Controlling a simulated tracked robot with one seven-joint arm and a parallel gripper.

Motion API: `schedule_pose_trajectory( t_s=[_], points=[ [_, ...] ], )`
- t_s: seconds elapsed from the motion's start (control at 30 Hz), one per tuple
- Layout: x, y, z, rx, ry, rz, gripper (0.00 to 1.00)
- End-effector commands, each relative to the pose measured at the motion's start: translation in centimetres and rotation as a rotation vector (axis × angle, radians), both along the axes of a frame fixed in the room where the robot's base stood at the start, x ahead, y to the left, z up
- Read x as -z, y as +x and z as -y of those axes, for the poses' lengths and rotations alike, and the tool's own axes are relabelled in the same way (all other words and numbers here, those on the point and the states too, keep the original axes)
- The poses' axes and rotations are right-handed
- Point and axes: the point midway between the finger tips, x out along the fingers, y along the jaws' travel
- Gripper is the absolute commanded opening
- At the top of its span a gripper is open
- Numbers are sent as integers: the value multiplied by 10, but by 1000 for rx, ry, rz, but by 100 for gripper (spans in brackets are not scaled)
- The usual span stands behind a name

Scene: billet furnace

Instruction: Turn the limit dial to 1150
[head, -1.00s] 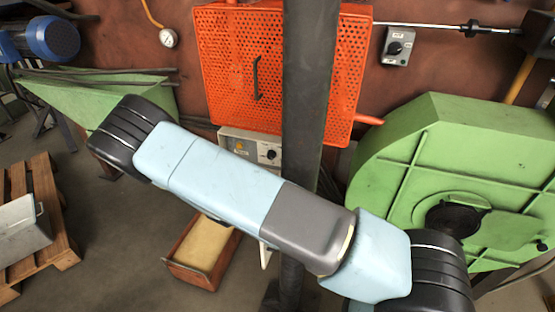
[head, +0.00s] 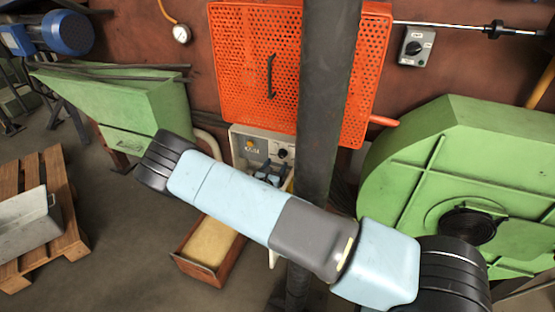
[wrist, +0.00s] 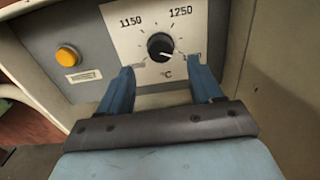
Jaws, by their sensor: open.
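The limit dial (wrist: 160,46) is a black round knob on a white scale plate, seen just beyond my fingertips in the wrist view. Its white mark points right and slightly down, toward a lower-right label partly hidden by my right finger. The "1150" label (wrist: 131,22) is at upper left and "1250" (wrist: 181,12) at upper right. My gripper (wrist: 162,73) is open and empty, its blue fingers apart, below and to either side of the knob. In the head view the dial (head: 283,153) shows on the control box (head: 238,131), with my gripper below it.
An amber lamp (wrist: 68,55) sits left of the scale plate. An orange perforated guard (head: 240,60) is above the box, and a green housing (head: 440,150) stands at the right. A tray of sand-coloured material (head: 180,262) is on the floor below.

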Motion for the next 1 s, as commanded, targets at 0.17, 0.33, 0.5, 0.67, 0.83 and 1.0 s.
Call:
schedule_pose_trajectory(
  t_s=[0.17, 0.33, 0.5, 0.67, 0.83, 1.0],
  points=[
    [0, 27, 11, 2, 0, 0, 65],
    [1, 43, 18, 4, 1, 0, 65],
    [0, 49, 20, 4, 1, 0, 65],
    [0, 50, 20, 4, 1, 0, 65],
    [0, 50, 20, 4, 1, 0, 57],
    [0, 50, 21, 5, 1, 0, 41]
  ],
)
